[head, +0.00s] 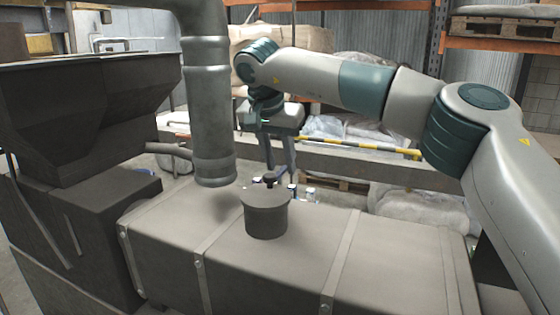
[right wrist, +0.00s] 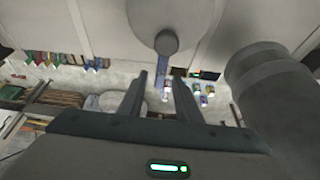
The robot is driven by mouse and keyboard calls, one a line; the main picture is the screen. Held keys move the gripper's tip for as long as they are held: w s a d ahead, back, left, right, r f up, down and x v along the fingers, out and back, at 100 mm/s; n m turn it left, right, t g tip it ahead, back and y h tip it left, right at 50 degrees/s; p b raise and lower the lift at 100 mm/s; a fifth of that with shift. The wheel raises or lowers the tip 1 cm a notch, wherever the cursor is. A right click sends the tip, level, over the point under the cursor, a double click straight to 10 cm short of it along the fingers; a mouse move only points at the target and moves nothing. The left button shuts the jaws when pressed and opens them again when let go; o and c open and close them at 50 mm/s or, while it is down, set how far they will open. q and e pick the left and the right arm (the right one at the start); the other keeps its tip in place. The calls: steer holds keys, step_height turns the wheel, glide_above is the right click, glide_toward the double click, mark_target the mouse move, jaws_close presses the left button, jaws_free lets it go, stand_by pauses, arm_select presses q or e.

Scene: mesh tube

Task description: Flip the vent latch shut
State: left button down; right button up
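A round grey vent cap (head: 265,202) stands on top of the long grey box-shaped housing. A small dark knob (head: 269,179) sits at its far edge; it also shows in the right wrist view (right wrist: 166,42). A narrow blue-grey strip (right wrist: 162,66) runs from the knob toward the gap between my fingers; it may be the latch lever. My right gripper (head: 280,172) points down just behind the cap. In the right wrist view its two fingers (right wrist: 161,75) are apart, with no clear contact on the knob or strip. My left gripper is out of view.
A thick vertical pipe (head: 208,110) hangs left of my right gripper, close to the cap. A dark hopper (head: 90,115) stands at the left. The housing (head: 400,255) is clear right of the cap. A yellow-black striped rail (head: 370,148) and small bottles (head: 309,193) lie behind.

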steer(key=shift+r, duration=0.15)
steer(key=shift+s+a+r+b, duration=0.15)
steer(key=shift+s+r+b, duration=0.2)
steer(key=shift+r, duration=0.25)
steer(key=b+v, duration=0.1)
steer(key=v, duration=1.4)
steer(key=shift+r+b, duration=0.35)
steer(key=shift+s, duration=0.15)
